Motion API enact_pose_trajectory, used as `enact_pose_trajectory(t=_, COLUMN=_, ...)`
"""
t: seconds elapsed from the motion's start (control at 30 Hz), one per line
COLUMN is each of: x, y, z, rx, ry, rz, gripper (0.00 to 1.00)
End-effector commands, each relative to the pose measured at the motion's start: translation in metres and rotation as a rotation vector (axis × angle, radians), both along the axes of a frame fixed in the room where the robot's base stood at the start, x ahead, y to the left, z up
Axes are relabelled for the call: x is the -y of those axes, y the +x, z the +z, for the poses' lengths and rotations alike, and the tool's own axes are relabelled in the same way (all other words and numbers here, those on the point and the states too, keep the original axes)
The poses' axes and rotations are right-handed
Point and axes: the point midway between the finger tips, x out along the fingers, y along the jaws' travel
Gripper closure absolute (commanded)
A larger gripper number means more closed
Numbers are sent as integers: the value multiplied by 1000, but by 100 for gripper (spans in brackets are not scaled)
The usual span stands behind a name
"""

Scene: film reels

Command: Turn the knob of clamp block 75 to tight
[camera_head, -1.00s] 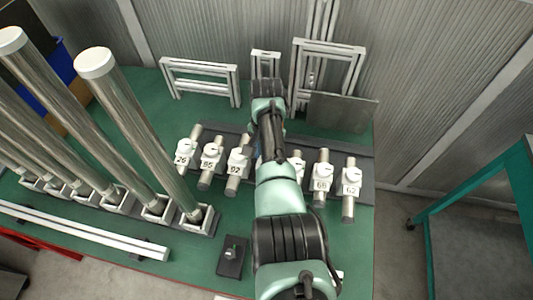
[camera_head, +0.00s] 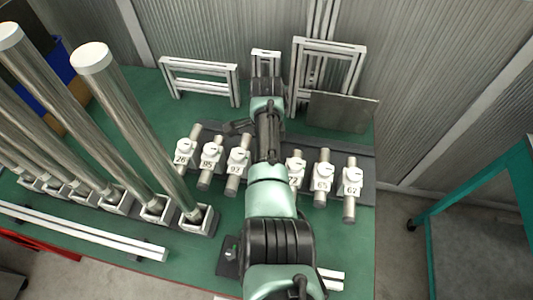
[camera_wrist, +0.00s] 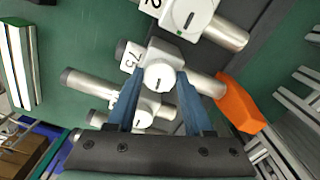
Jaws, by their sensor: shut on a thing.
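In the wrist view, clamp block 75 (camera_wrist: 165,51) is a white block around a grey metal rod, with its number label at its left. Its round white knob (camera_wrist: 158,78) has a short dark mark pointing roughly down the picture. My gripper (camera_wrist: 159,82) has its two blue fingers shut on this knob, one on each side. In the head view, my own arm hides the gripper and the block in its grasp.
In the wrist view, a block with a label ending in 2 (camera_wrist: 189,14) sits close above, and another white block (camera_wrist: 150,109) sits below. An orange piece (camera_wrist: 240,103) lies by the rod's right end. In the head view, block 62 (camera_head: 352,181) stands at the row's right end.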

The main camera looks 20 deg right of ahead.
Motion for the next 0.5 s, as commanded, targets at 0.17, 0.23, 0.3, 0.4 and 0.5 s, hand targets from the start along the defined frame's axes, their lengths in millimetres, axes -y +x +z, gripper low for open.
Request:
enact_pose_trajectory(t=0.17, x=0, y=1, z=1, rx=3, ry=-2, rz=-82, gripper=100)
enact_pose_trajectory(t=0.23, x=0, y=1, z=2, rx=2, ry=-3, rz=-103, gripper=100)
enact_pose_trajectory(t=0.3, x=1, y=1, z=2, rx=2, ry=-3, rz=-120, gripper=100)
enact_pose_trajectory(t=0.4, x=1, y=1, z=2, rx=2, ry=-4, rz=-135, gripper=100)
enact_pose_trajectory(t=0.5, x=1, y=1, z=2, rx=2, ry=-3, rz=-142, gripper=100)
